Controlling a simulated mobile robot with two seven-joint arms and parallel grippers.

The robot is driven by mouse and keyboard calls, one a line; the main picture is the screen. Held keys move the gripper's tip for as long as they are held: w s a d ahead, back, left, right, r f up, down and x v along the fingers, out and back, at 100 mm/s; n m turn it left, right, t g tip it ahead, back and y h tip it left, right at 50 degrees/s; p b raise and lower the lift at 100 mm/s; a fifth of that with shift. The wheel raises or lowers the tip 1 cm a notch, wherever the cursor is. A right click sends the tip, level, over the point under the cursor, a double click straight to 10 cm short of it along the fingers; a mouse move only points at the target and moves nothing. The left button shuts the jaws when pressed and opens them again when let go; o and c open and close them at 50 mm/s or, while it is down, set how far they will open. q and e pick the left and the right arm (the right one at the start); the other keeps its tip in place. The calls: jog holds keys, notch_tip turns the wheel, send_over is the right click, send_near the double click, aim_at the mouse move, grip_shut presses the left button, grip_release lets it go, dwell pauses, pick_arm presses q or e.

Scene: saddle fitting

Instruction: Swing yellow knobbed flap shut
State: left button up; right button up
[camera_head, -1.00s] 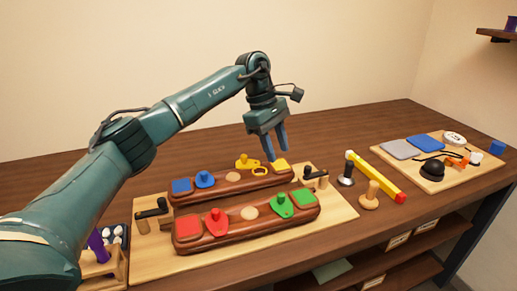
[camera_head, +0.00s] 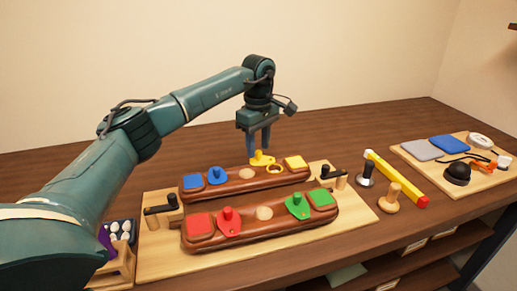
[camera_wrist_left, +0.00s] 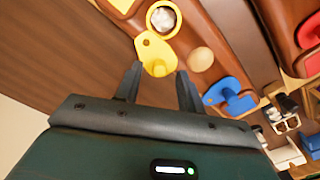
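The yellow knobbed flap (camera_head: 262,159) stands swung out toward the back of the rear dark-red wooden bar (camera_head: 232,187). A round yellow-rimmed opening (camera_head: 275,170) lies uncovered just in front and right of it. In the left wrist view the flap (camera_wrist_left: 155,55) and the opening (camera_wrist_left: 163,19) show side by side. My left gripper (camera_head: 258,152) points down at the flap's knob with its fingers apart. In the wrist view the flap lies between and beyond the fingertips (camera_wrist_left: 158,75); contact with the knob cannot be told. My right gripper is not in view.
The rear bar also carries a blue flap (camera_head: 216,176) and blue and yellow squares. The front bar (camera_head: 262,222) carries red and green flaps. Black-handled clamps (camera_head: 333,174) stand at both ends. A yellow-red bar (camera_head: 395,178) and wooden knob (camera_head: 392,197) lie right.

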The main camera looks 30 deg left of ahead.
pick_arm(q)
jog(key=shift+f, duration=0.85)
jog(key=shift+c, duration=0.3)
grip_shut()
